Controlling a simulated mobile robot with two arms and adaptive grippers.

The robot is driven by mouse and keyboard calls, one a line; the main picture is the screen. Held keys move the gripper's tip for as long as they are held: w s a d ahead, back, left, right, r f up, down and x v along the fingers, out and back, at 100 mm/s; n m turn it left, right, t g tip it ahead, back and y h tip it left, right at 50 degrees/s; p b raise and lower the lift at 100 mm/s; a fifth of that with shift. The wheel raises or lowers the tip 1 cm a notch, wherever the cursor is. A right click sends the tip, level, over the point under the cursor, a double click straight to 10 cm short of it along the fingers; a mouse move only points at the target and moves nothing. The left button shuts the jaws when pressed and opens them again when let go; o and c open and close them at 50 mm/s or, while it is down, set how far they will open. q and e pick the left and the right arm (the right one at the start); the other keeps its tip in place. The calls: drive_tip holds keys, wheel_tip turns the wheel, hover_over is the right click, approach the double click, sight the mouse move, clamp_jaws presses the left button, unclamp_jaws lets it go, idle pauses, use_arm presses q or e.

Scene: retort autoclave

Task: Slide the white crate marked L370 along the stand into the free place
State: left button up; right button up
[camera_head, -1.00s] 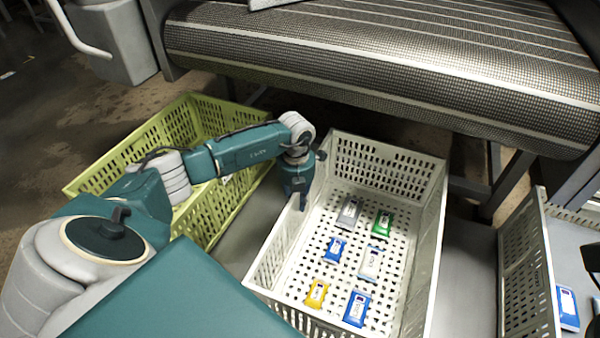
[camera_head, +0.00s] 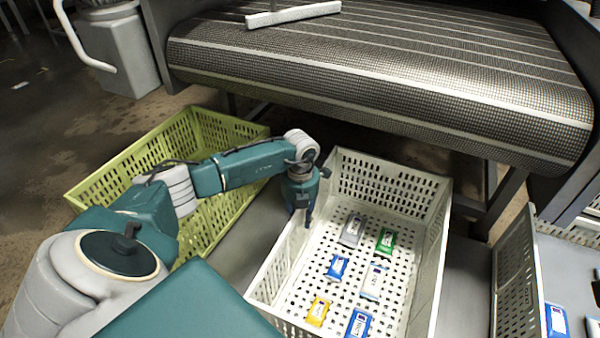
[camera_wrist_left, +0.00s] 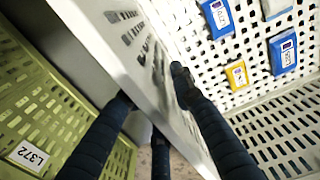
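The white crate (camera_head: 439,235) stands on the grey stand between a green crate and another white crate. It holds several small packs in blue, green, yellow and white. No L370 mark is readable in these views. My left gripper (camera_head: 305,213) is at the top of its left wall. In the left wrist view the dark fingers (camera_wrist_left: 155,100) straddle that wall (camera_wrist_left: 135,75), on its outer and inner sides, and appear closed on it. The lower fingertips are partly hidden. My right gripper is not in view.
The green crate (camera_head: 107,178), marked L372 in the left wrist view (camera_wrist_left: 27,156), stands to the left. Another white crate (camera_head: 515,275) with blue packs stands to the right. Bare grey stand (camera_head: 462,285) shows between the white crates. A mesh conveyor (camera_head: 380,75) overhangs the back.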

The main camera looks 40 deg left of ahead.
use_arm(q)
drive_tip(key=shift+o, duration=0.5)
drive_tip(key=shift+r, duration=0.1)
drive_tip(key=shift+r, duration=0.25)
wheel_tip(320, 180, up, 11)
drive_tip(key=shift+r, duration=0.2)
drive_tip(key=shift+d, duration=0.1)
